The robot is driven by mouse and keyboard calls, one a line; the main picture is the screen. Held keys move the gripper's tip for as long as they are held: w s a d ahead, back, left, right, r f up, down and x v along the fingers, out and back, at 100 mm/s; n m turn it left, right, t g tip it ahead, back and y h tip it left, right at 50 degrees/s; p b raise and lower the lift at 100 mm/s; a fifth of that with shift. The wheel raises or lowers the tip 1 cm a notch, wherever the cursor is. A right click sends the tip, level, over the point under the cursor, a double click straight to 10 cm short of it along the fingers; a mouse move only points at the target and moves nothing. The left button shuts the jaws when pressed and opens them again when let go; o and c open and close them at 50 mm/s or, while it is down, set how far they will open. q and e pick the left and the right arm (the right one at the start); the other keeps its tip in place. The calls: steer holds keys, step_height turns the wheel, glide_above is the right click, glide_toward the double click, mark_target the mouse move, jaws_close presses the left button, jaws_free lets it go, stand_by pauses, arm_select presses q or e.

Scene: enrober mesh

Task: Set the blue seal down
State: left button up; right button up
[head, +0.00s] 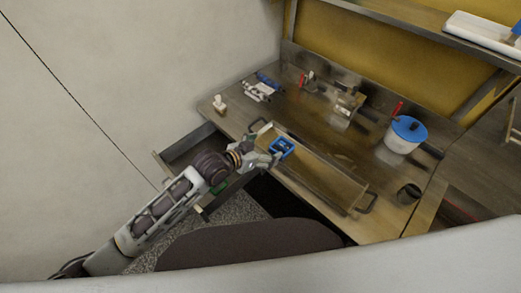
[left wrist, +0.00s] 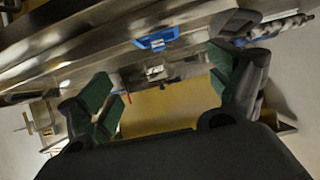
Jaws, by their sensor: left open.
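The blue seal (head: 281,148) is a small blue frame-like piece at the left end of the long shallow tray (head: 318,188) on the workbench. Whether it rests flat on the tray's floor or touches its rim I cannot tell. My left gripper (head: 266,160) is just to the left of the seal, over the bench's front edge. In the left wrist view its dark green finger pads (left wrist: 170,90) are wide apart with nothing between them. The blue seal (left wrist: 157,39) shows beyond them there, apart from the pads. My right gripper is in neither view.
A white tub with a blue lid (head: 404,135) and a dark cup (head: 408,194) stand to the right of the tray. Small tools and a white piece (head: 219,104) lie at the back left. An open drawer (head: 187,146) juts out at the left front.

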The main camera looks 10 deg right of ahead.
arm_select(q)
steer(key=shift+v, duration=0.9)
steer(key=shift+a, duration=0.1)
